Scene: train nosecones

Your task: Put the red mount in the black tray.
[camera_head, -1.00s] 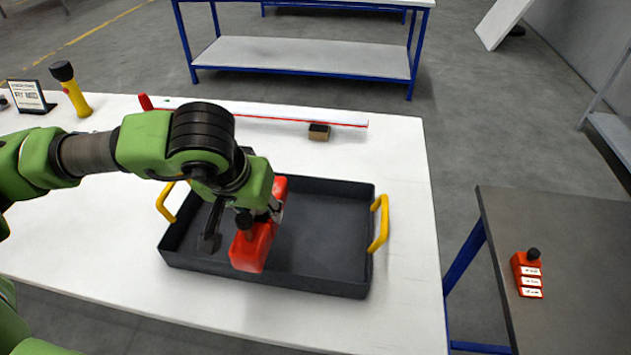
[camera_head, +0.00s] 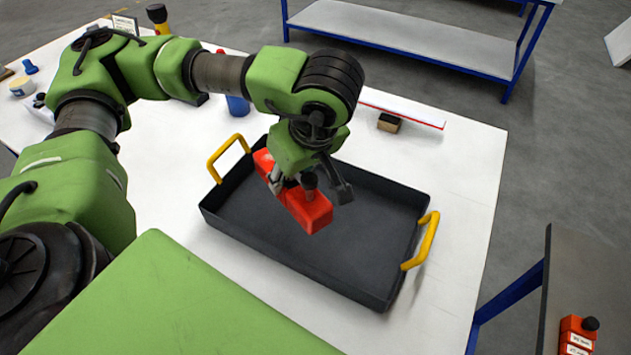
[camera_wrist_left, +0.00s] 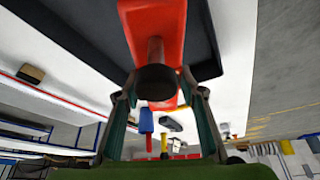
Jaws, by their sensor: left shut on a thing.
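The red mount (camera_head: 310,212) is a long red block with a black knob. My left gripper (camera_head: 308,186) is shut on it and holds it over the black tray (camera_head: 345,275), nearer the tray's left side. I cannot tell whether the mount touches the tray floor. The tray is shallow, with two yellow handles, and no other thing shows in it. In the left wrist view, the mount (camera_wrist_left: 152,22) and its dark knob end lie between the fingers (camera_wrist_left: 160,108), with the tray wall (camera_wrist_left: 205,45) behind. My right gripper is not in view.
The tray stands on a white table (camera_head: 460,200). A brown and black block (camera_head: 389,122), a red-edged white strip (camera_head: 415,115) and a blue bottle (camera_head: 238,106) are behind it. A similar red part (camera_head: 577,335) sits on a separate dark table at right.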

